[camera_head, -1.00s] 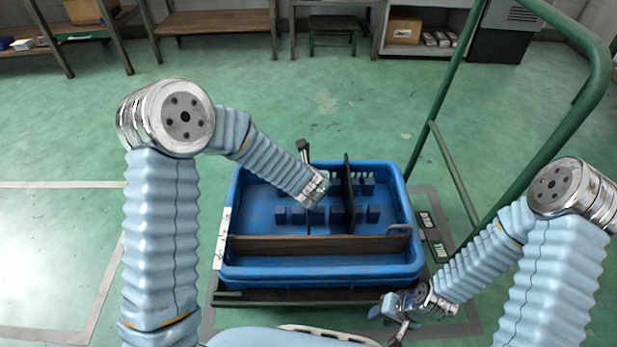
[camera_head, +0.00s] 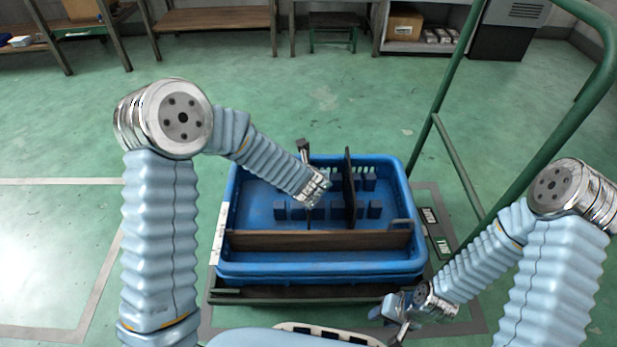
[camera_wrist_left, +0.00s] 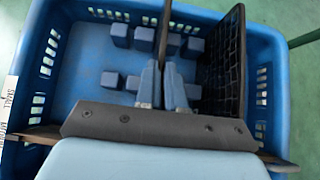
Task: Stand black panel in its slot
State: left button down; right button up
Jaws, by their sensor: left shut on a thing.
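My left gripper (camera_head: 316,190) is over the blue tray (camera_head: 234,250), shut on a thin dark panel, the black panel (camera_head: 304,153), seen nearly edge-on. In the left wrist view the panel (camera_wrist_left: 165,30) stands upright between the two fingers (camera_wrist_left: 160,85), near a gap between blue slot blocks (camera_wrist_left: 145,38). Whether its lower edge is in the slot is hidden. A second black, grid-textured panel (camera_head: 349,185) stands upright to its right, also seen in the left wrist view (camera_wrist_left: 228,70). My right gripper (camera_head: 400,325) is low at the tray's front right; its jaws are unclear.
A brown board (camera_head: 320,240) spans the tray's front part. Several blue blocks (camera_head: 374,210) stand on the tray floor. The tray rests on a cart with a green handle (camera_head: 470,110) at the right.

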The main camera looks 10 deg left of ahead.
pick_arm(q)
jog(key=shift+f+b, duration=0.85)
jog(key=c, duration=1.2)
grip_release()
jog(key=shift+o, duration=0.2)
jog(key=shift+s+r, duration=0.2)
jog(key=shift+r, duration=0.1)
jog(key=p+v, duration=0.2)
jog(key=v, duration=1.1)
jog(key=shift+s+d, duration=0.1)
jog(key=shift+s, duration=0.05)
